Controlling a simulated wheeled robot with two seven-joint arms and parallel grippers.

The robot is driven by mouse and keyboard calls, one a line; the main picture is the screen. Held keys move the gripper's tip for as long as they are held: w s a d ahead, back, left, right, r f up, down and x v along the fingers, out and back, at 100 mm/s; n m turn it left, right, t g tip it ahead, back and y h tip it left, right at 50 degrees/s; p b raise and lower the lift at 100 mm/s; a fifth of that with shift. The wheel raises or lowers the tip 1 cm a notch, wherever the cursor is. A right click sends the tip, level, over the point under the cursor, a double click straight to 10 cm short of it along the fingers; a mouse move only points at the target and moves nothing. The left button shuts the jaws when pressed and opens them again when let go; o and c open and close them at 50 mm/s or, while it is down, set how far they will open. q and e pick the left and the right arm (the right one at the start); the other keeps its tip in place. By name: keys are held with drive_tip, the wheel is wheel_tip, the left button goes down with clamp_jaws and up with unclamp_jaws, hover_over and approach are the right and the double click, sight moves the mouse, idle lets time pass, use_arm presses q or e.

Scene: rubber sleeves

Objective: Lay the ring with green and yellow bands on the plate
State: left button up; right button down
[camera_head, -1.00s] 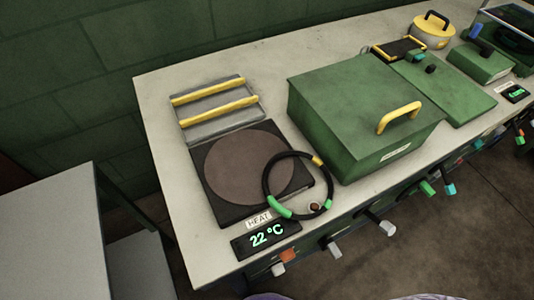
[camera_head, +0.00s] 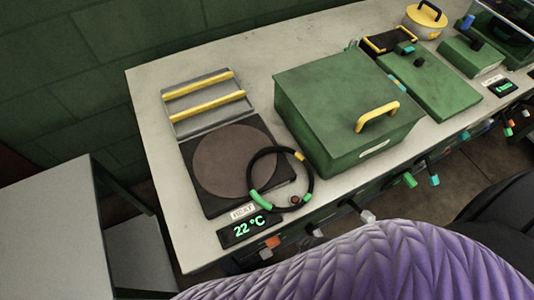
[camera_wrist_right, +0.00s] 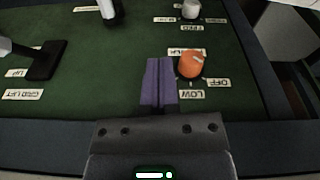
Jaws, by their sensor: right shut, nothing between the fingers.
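The black ring with green and yellow bands (camera_head: 260,199) lies at the heater's right side in the head view. Its left part overlaps the round brown plate (camera_head: 222,160); its right part reaches past the heater's dark edge over the bench. I cannot tell whether it lies flat or is tilted. My right gripper (camera_wrist_right: 159,84) shows in the right wrist view with its purple fingers together and nothing between them. It is in front of the green control panel, beside the orange knob (camera_wrist_right: 190,65). My left gripper is not in view.
A green box with a yellow handle (camera_head: 378,117) stands right of the ring. A grey rack with yellow bars (camera_head: 206,103) is behind the plate. A display reading 22 °C (camera_head: 249,228) sits at the front. Knobs line the bench front. My purple sleeved arm covers the lower right.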

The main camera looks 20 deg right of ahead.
drive_tip(key=w+d+r+n+t+h+p, duration=0.1)
drive_tip(key=w+r+t+p, duration=0.2)
drive_tip(key=r, duration=0.9)
drive_tip(key=w+d+r+p, duration=0.1)
drive_tip(key=w+r+p, duration=0.25)
drive_tip(key=r, duration=0.85)
wheel_tip(320, 180, up, 10)
drive_tip(key=n+t+y, duration=0.4)
drive_tip(key=n+t, duration=0.7)
drive_tip(key=n, duration=1.1)
hover_over(265, 169)
drive_tip(key=s+d, duration=0.2)
drive_tip(key=d, duration=0.2)
wheel_tip(265, 169, down, 3)
drive_tip(key=s+a+n+g+y, duration=0.1)
drive_tip(key=n+g+y, duration=0.25)
drive_tip(key=n, duration=0.55)
drive_tip(key=s+d+f+n+g, duration=0.2)
drive_tip(key=f+n+g, duration=0.1)
drive_tip(key=f+n, duration=0.15)
drive_tip(key=s+d+f+n+g, duration=0.3)
drive_tip(key=f+n, duration=0.1)
drive_tip(key=n, duration=0.2)
drive_tip(key=b+x, duration=0.3)
drive_tip(key=x, duration=0.6)
drive_tip(key=shift+w+a, duration=0.25)
drive_tip(key=w+a, duration=0.2)
drive_tip(key=shift+w+a, duration=0.5)
